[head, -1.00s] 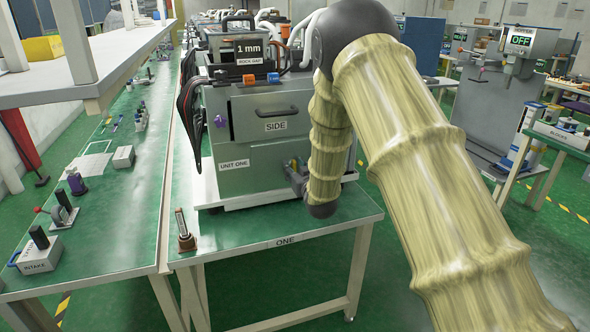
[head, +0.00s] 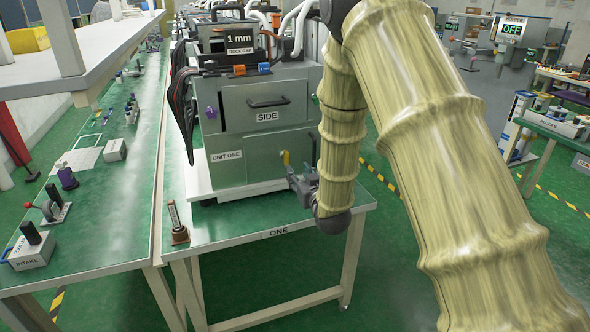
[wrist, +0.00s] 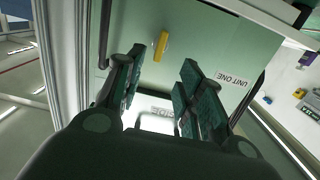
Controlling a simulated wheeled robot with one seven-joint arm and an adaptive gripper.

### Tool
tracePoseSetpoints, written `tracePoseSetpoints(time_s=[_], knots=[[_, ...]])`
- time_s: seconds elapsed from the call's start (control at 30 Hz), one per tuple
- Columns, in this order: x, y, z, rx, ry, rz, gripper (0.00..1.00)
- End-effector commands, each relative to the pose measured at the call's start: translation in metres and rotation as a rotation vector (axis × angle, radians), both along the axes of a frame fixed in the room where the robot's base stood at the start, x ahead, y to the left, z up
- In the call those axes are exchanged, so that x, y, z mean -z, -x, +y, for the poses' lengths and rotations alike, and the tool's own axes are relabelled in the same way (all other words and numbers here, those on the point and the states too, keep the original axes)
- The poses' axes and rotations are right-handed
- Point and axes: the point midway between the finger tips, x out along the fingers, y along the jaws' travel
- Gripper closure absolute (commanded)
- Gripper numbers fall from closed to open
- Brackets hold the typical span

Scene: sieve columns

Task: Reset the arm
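My arm reaches in from the right in the head view and ends in my gripper (head: 303,188), beside the lower right front of the grey-green machine labelled UNIT ONE (head: 228,172). In the wrist view my gripper (wrist: 158,86) has its two dark green finger pads spread apart. The gap between them is empty and shows the machine's face. A small yellow handle (wrist: 160,46) on that face lies beyond the fingertips, apart from them. The yellow handle also shows in the head view (head: 285,158), just above the gripper. The UNIT ONE label (wrist: 232,79) is right of the fingers.
The machine stands on a green table marked ONE (head: 250,235), with a small brown-based gauge (head: 178,225) at its front left corner. A long green bench (head: 95,215) on the left carries an INTAKE box (head: 32,248). Green floor lies in front.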

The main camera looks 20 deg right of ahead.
Motion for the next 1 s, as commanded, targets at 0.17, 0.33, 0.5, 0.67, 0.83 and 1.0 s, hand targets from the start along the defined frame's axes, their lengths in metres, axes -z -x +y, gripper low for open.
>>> tracePoseSetpoints(time_s=[0.17,0.33,0.5,0.67,0.83,1.0], knots=[[-0.001,0.008,0.0,0.0,0.0,-0.001,0.62],[0.014,0.014,0.0,0.003,-0.001,0.034,0.62],[0.078,0.046,0.004,0.016,-0.004,0.192,0.62],[0.155,0.097,0.009,0.033,-0.006,0.399,0.62],[0.227,0.166,0.015,0.044,-0.008,0.621,0.62],[0.285,0.245,0.022,0.052,-0.008,0.842,0.62]])
